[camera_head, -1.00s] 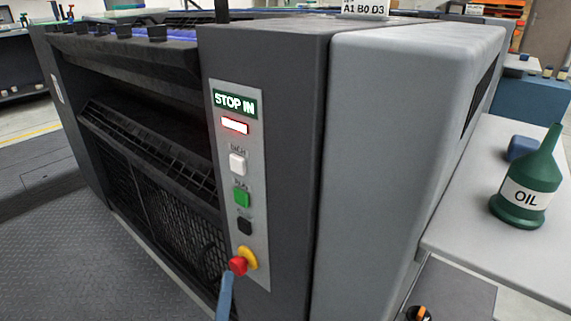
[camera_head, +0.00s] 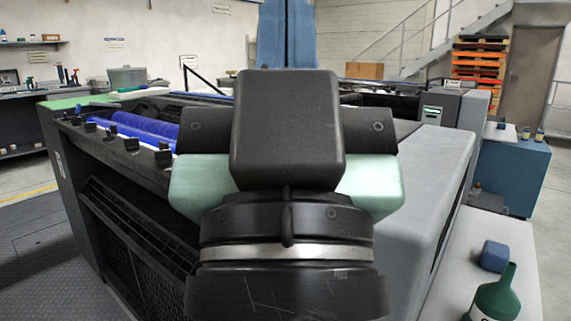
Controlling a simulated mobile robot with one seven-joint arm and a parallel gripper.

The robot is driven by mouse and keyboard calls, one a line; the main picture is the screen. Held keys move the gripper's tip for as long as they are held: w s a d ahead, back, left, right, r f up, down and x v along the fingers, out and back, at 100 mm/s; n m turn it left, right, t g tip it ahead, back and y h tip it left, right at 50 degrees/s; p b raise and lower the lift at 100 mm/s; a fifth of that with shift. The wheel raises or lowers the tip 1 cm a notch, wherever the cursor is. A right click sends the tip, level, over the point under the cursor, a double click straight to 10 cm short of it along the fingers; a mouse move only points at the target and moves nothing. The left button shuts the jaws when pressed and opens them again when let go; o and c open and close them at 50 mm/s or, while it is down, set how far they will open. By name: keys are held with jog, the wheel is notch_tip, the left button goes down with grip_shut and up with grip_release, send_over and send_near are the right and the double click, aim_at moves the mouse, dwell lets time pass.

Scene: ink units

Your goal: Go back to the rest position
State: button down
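My gripper (camera_head: 286,135) is held up large in the middle of the head view, seen from its wrist side. Its black housing, pale green side parts and scratched dark wrist with a silver ring show. Its fingertips are hidden, so I cannot tell whether it is open or shut, or whether it holds anything. Behind it stands the dark grey press unit (camera_head: 105,160) with blue rollers (camera_head: 140,128) on top. The gripper covers part of the unit, and the control panel is out of sight.
At the lower right, a pale side table (camera_head: 520,235) carries a green oil bottle (camera_head: 497,297), cut off by the frame, and a blue block (camera_head: 494,256). A blue cabinet (camera_head: 515,170) and stacked pallets (camera_head: 478,65) stand behind. Dark floor plating (camera_head: 45,265) is clear at left.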

notch_tip(320, 180, up, 32)
jog(key=p, duration=3)
jog(key=shift+r, duration=0.15)
